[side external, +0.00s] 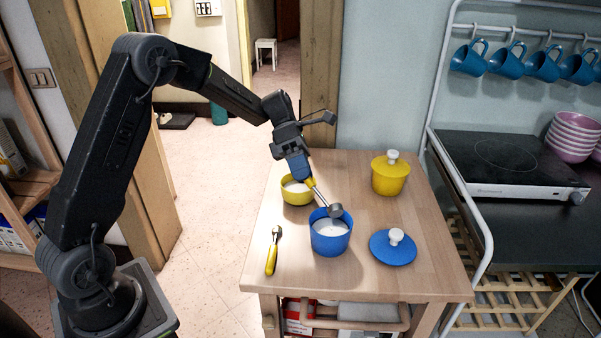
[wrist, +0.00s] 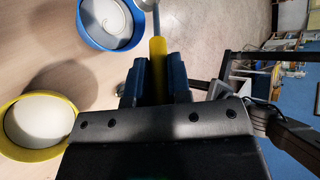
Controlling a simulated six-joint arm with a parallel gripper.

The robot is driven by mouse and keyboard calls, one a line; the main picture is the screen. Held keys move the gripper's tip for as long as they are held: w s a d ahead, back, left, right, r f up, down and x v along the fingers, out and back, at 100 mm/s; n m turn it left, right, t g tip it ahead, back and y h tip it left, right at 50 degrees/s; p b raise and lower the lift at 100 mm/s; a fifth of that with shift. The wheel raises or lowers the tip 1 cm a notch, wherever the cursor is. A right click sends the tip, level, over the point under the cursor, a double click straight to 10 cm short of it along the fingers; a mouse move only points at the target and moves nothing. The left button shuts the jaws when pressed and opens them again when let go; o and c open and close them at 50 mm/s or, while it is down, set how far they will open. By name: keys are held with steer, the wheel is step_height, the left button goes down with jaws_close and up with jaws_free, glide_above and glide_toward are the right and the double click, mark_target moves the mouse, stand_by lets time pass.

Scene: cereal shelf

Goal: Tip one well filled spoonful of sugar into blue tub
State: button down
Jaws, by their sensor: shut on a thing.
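My gripper (side external: 304,176) is shut on the yellow handle of a metal spoon (side external: 318,194). The spoon points down, with its bowl (side external: 335,211) at the far rim of the blue tub (side external: 330,238); whether it touches the tub is unclear. I cannot see whether the bowl holds sugar. The blue tub is open and has white contents. In the wrist view, the gripper (wrist: 154,78) grips the handle (wrist: 158,70) and the blue tub (wrist: 84,32) lies to the left. A yellow tub (side external: 297,198) with white contents stands open behind the blue one.
A second yellow-handled spoon (side external: 272,252) lies left of the blue tub. A blue lid (side external: 393,248) lies to its right. A yellow lidded pot (side external: 390,178) stands at the back right. A hob (side external: 505,158) stands beyond a white rail.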

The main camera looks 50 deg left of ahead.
steer(key=s+d+r+m+t+y, duration=0.1)
steer(key=s+d+r+t+y, duration=0.4)
steer(key=d+y, duration=0.5)
steer(key=shift+s+r+t+y, duration=0.4)
steer(key=shift+r+t+y, duration=0.85)
steer(key=shift+y, duration=0.45)
